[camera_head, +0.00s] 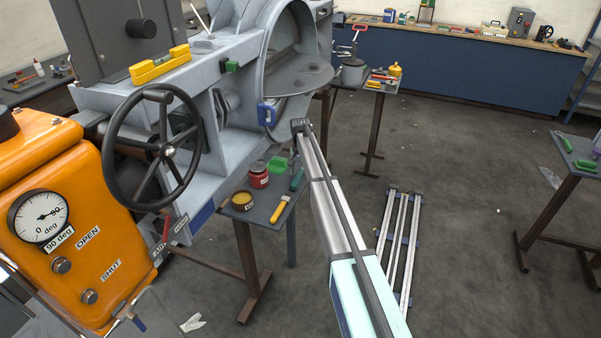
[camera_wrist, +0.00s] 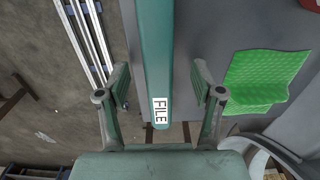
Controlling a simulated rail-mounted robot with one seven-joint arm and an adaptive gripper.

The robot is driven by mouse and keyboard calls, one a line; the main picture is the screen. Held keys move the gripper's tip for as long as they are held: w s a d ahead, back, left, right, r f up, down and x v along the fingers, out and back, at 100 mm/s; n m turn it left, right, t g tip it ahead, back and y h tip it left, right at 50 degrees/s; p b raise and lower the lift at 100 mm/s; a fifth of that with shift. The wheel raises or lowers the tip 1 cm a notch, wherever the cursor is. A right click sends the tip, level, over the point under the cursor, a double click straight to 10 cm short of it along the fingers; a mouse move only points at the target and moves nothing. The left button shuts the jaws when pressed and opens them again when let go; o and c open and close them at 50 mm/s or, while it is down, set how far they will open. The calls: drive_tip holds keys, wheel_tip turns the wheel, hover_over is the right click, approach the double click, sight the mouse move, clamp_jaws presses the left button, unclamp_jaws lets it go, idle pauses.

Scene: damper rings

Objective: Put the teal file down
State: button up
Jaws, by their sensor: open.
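The teal file (camera_wrist: 159,45), labelled FILE, runs lengthwise between my gripper's fingers in the wrist view, along the left edge of a small grey table (camera_wrist: 225,25). Its far end runs out of that picture. In the head view the file (camera_head: 297,181) shows as a short teal piece at the right edge of the small table (camera_head: 262,213), below my gripper (camera_head: 294,160). My gripper (camera_wrist: 160,82) is open, with a gap visible on each side of the file. I cannot tell the exact height of the fingers above the table.
A green textured pad (camera_wrist: 262,80) lies right of the file. The small table also holds a red tin (camera_head: 259,175), an open yellowish tin (camera_head: 242,200) and a yellow-handled tool (camera_head: 281,209). The large grey machine (camera_head: 220,100) with a handwheel (camera_head: 152,150) stands close behind. Silver rails (camera_head: 399,240) lie on the floor.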

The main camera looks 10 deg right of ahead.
wheel_tip(320, 180, up, 12)
idle(0.7)
idle(0.4)
drive_tip(key=s+f+n, duration=0.2)
drive_tip(key=s+f, duration=0.6)
drive_tip(key=s, duration=0.6)
drive_tip(key=s+f+n, duration=0.1)
drive_tip(key=s+f, duration=0.6)
drive_tip(key=s, duration=0.7)
drive_tip(key=s+f+n, duration=0.2)
drive_tip(key=s+f, duration=0.1)
drive_tip(key=s, duration=0.8)
drive_tip(key=s+f+n, duration=0.1)
drive_tip(key=s+f, duration=0.1)
drive_tip(key=s, duration=1)
drive_tip(key=s+f+g+b, duration=0.1)
drive_tip(key=s+f+g, duration=0.2)
drive_tip(key=s+f, duration=0.7)
drive_tip(key=s+f+g, duration=0.3)
drive_tip(key=s+f, duration=0.7)
drive_tip(key=s, duration=0.8)
drive_tip(key=shift+s+f+g+b, duration=0.35)
drive_tip(key=shift+g, duration=0.05)
